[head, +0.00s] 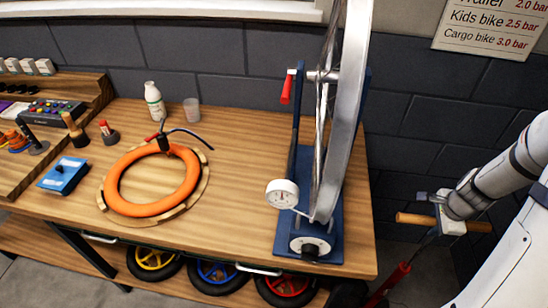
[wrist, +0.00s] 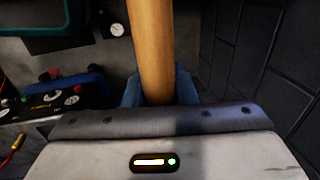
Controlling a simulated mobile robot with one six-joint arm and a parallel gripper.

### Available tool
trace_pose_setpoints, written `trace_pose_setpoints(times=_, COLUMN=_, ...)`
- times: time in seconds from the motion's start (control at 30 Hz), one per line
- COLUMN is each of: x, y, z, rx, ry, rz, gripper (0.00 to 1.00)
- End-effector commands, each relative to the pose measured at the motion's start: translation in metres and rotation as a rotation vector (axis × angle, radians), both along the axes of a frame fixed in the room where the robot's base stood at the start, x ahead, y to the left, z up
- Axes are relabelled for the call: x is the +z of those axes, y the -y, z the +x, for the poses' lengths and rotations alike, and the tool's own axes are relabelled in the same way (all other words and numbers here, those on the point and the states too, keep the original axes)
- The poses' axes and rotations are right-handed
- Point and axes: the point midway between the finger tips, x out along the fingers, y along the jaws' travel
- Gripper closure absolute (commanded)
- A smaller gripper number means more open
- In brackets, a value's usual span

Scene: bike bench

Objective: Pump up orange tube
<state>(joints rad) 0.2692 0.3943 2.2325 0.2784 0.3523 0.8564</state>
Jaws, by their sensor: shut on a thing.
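The orange tube (head: 112,185) lies on a round wooden ring (head: 205,185) on the bench. A black piece with a red lever (head: 154,137) sits at the tube's far side, with a dark hose (head: 192,132) curving right from it; I cannot tell how it is fixed to the valve. The floor pump (head: 392,283) stands right of the bench, its red barrel partly hidden. My gripper (head: 436,198) is shut on the wooden pump handle (head: 411,219), which sticks out on both sides. The handle (wrist: 152,45) runs between the blue fingers in the wrist view.
A wheel in a blue truing stand (head: 283,243) with a white dial (head: 283,193) is at the bench's right end. A bottle (head: 154,100), a cup (head: 191,110) and a blue box (head: 63,175) are on the bench. A pressure sign (head: 490,28) hangs on the wall.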

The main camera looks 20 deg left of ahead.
Motion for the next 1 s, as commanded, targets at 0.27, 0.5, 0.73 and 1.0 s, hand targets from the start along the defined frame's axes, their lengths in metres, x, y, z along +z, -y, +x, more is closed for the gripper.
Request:
trace_pose_setpoints(times=0.27, x=-0.055, y=-0.001, z=-0.004, rx=0.001, ry=-0.01, rz=0.003, gripper=1.0)
trace_pose_setpoints(times=0.5, x=-0.093, y=-0.001, z=-0.004, rx=0.001, ry=-0.01, rz=0.003, gripper=1.0)
trace_pose_setpoints(times=0.73, x=-0.13, y=-0.001, z=-0.004, rx=0.001, ry=-0.011, rz=0.004, gripper=1.0)
trace_pose_setpoints(times=1.0, x=-0.173, y=0.0, z=-0.004, rx=0.0, ry=-0.011, rz=0.003, gripper=1.0)
